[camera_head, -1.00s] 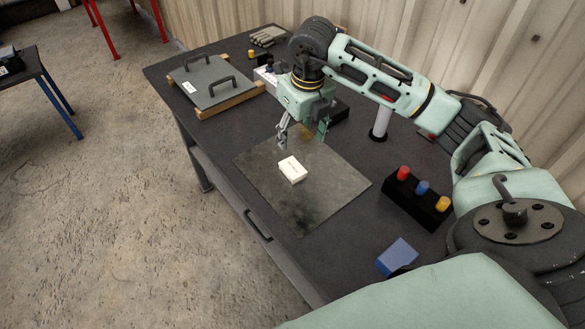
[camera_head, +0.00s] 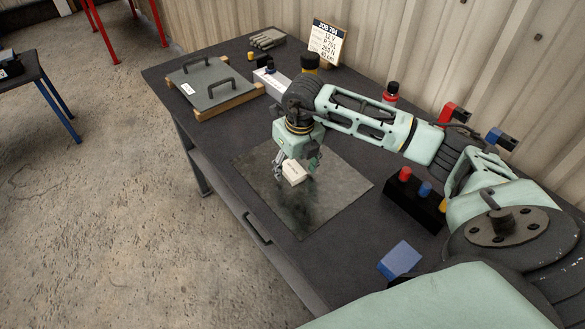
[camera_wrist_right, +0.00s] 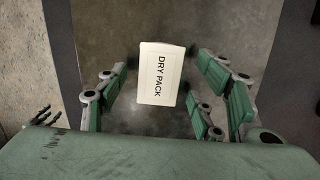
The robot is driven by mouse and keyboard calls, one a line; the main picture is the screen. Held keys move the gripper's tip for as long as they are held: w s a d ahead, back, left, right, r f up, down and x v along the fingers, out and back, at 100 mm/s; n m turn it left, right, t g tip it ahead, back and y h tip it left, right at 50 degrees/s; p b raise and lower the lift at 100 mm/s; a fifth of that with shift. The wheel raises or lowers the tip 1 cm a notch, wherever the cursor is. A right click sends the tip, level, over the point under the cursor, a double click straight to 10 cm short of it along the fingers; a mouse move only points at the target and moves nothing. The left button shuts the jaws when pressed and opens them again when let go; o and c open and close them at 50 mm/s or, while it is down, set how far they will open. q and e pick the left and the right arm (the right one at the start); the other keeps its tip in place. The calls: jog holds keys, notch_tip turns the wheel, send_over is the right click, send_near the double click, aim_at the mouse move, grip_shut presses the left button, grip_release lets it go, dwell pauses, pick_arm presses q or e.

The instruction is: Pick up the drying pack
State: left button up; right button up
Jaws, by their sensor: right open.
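The drying pack (camera_head: 294,173) is a small white block lying on the grey mat (camera_head: 335,195) on the workbench. In the right wrist view the drying pack (camera_wrist_right: 161,74) shows the printed words "DRY PACK" and lies between and a little beyond the finger pairs. My right gripper (camera_head: 296,172) points down over the pack, with its fingers on either side of it. In the right wrist view the right gripper (camera_wrist_right: 165,98) is open, with gaps between the fingers and the pack. My left gripper is not in view.
A grey lid with two handles (camera_head: 215,82) rests on wooden strips at the far left. A black block with coloured knobs (camera_head: 416,198) and a blue block (camera_head: 399,259) are to the right. A sign (camera_head: 326,42) stands at the back. The mat's front part is clear.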

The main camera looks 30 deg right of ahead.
jog(key=shift+f, duration=0.25)
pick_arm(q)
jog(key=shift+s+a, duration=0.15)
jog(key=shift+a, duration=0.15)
pick_arm(e)
jog(key=c, duration=1.3)
jog(key=shift+o, duration=0.2)
